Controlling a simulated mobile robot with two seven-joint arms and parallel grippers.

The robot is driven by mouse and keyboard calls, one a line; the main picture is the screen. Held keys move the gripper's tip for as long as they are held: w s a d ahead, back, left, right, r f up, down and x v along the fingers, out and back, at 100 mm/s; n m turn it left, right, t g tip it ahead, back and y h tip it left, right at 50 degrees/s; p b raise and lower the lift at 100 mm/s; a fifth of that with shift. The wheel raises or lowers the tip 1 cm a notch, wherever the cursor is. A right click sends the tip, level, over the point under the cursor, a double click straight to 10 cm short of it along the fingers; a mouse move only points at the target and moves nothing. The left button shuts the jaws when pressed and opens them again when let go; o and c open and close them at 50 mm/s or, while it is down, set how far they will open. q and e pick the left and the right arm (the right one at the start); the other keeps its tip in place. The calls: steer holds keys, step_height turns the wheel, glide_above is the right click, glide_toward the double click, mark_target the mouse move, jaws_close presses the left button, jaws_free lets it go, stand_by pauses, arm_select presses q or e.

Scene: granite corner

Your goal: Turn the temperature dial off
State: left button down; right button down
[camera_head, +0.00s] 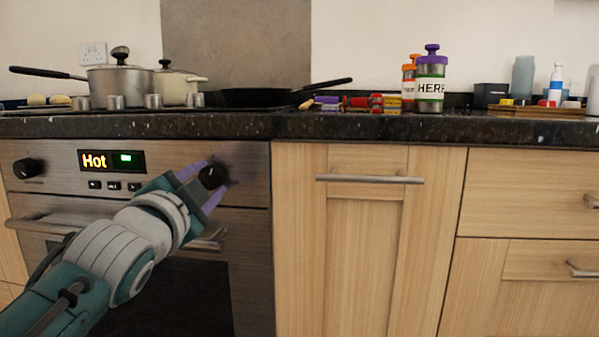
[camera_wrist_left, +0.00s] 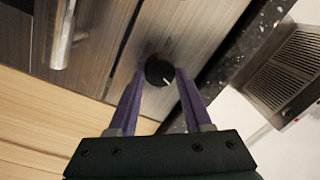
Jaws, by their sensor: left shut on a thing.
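The temperature dial (camera_head: 212,176) is a round black knob on the right of the oven's steel control panel. It also shows in the left wrist view (camera_wrist_left: 159,71), with a white mark on its face. My left gripper (camera_head: 207,180) has its purple fingers on both sides of this dial and is shut on it. A second black knob (camera_head: 29,169) sits at the left end of the panel. The oven display (camera_head: 112,161) reads "Hot" with a green light beside it. My right gripper is not in view.
The oven door handle (camera_head: 120,228) runs below the panel, partly behind my left arm. The granite worktop edge (camera_head: 300,125) is above. A wooden cupboard with a bar handle (camera_head: 370,179) is right of the oven. Pans (camera_head: 121,80) stand on the hob.

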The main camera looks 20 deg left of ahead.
arm_select(q)
steer(key=shift+r+n+p, duration=0.15)
steer(key=shift+n+p, duration=0.85)
steer(key=shift+n, duration=1.3)
steer(key=shift+c, duration=1.7)
jaws_free()
steer(key=shift+s+d+p, duration=0.1)
steer(key=shift+s+p, duration=0.2)
steer(key=shift+s, duration=0.05)
steer(key=p+v, duration=0.2)
steer(key=v, duration=0.7)
steer(key=shift+p, duration=0.4)
steer(key=shift+s+d, duration=0.1)
